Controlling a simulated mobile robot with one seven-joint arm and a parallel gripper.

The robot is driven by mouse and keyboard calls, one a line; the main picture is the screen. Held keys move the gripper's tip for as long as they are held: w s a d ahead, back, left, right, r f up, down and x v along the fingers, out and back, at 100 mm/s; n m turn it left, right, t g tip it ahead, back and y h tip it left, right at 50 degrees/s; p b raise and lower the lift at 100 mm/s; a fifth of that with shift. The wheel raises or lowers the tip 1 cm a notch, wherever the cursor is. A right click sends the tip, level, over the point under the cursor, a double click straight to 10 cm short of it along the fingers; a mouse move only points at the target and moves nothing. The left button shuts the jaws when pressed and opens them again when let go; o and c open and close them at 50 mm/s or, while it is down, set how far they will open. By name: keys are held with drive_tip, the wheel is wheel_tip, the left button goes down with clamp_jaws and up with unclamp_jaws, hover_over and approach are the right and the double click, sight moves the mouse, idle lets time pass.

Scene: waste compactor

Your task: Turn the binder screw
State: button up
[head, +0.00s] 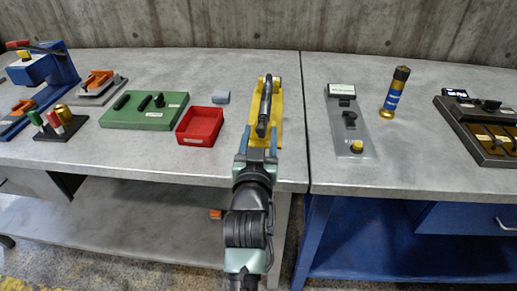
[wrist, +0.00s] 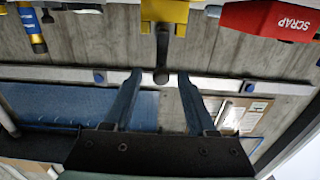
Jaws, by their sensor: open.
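A yellow device (head: 277,112) stands near the front edge of the left table. A long black bar (head: 266,100) lies along its top; its near end points at me. I take the bar to be the binder screw's handle, but no label confirms it. In the wrist view the yellow body (wrist: 166,12) is at the top edge and the dark bar (wrist: 162,45) hangs down from it. My gripper (head: 259,131) is at the near end of the device. Its blue fingers are open, and in the wrist view the bar's rounded end appears between the fingertips (wrist: 161,75). Contact cannot be told.
A red SCRAP bin (head: 200,125) stands left of the device, with a grey block (head: 221,97) behind it. A green panel (head: 144,111) is further left. A grey plate (head: 351,130) and a blue-gold cylinder (head: 395,93) stand on the right table.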

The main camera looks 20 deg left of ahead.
drive_tip(key=v, duration=1.2)
drive_tip(key=shift+s+p, duration=0.3)
drive_tip(key=shift+d+r, duration=0.1)
drive_tip(key=w+d+r+m+t+h, duration=0.1)
drive_tip(key=d+r+t, duration=0.15)
drive_tip(key=r, duration=0.75)
drive_tip(key=w+d+r+t+h, duration=0.15)
drive_tip(key=d+r, duration=0.25)
drive_tip(key=r, duration=0.7)
drive_tip(key=s+d+r+m+t+h, duration=0.1)
drive_tip(key=s+d+r+t, duration=0.4)
drive_tip(key=r, duration=0.6)
drive_tip(key=s+d+r+m+t+h, duration=0.1)
drive_tip(key=s+d+r+h, duration=0.15)
drive_tip(key=s+r, duration=0.55)
wheel_tip(320, 180, up, 17)
drive_tip(key=w+y+p, duration=0.1)
drive_tip(key=w+p, duration=0.1)
drive_tip(key=p, duration=1.3)
drive_tip(key=shift+w+d, duration=0.15)
drive_tip(key=shift+d, duration=0.15)
